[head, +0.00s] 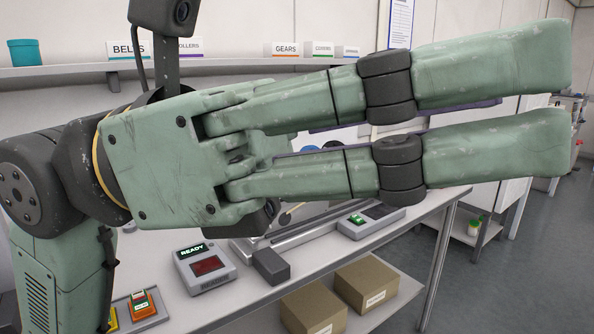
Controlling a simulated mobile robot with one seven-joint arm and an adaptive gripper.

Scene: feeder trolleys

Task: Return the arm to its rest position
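My gripper (556,101) fills the upper middle of the head view, close to the camera. Its two long green fingers reach to the right, one above the other. A narrow gap shows between them out to the tips, with background visible through it and nothing held. The fingers are apart, so the gripper is open. My green and black arm comes up from the lower left to the gripper's palm. The gripper hides part of the bench and the wall behind.
A grey bench (205,308) below carries a READY display box (206,268) and a small device with a green display (370,221). Cardboard boxes (366,283) sit on its lower shelf. A labelled shelf (60,70) with a teal cup (25,53) runs behind. Open floor (530,270) lies right.

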